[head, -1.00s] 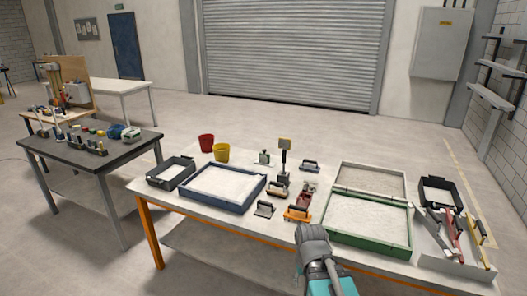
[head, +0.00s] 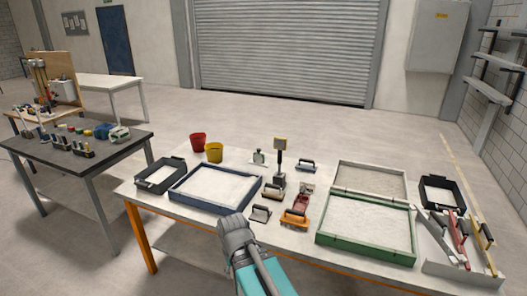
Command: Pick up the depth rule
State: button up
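I cannot tell for sure which thing is the depth rule. Several long, thin tools lie slanted in a white holder (head: 440,258) at the right end of the table. Among them are a grey one (head: 440,232), a red one (head: 460,240) and a yellow one (head: 484,232). My arm reaches in from the bottom middle, its grey joint (head: 237,236) in front of the table's near edge. It is well to the left of the holder. My gripper's fingers do not show.
The white table (head: 165,200) holds a blue-framed sand tray (head: 210,205), a green-framed one (head: 365,246), a grey-framed one (head: 370,163) and two dark bins (head: 160,186). Red (head: 198,142) and yellow (head: 214,153) cups stand at the back. Several hand tools crowd the middle.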

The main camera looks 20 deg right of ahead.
aim_at(280, 144)
jog(key=u, duration=0.05)
jog(key=i, duration=0.95)
jog(key=z, duration=0.45)
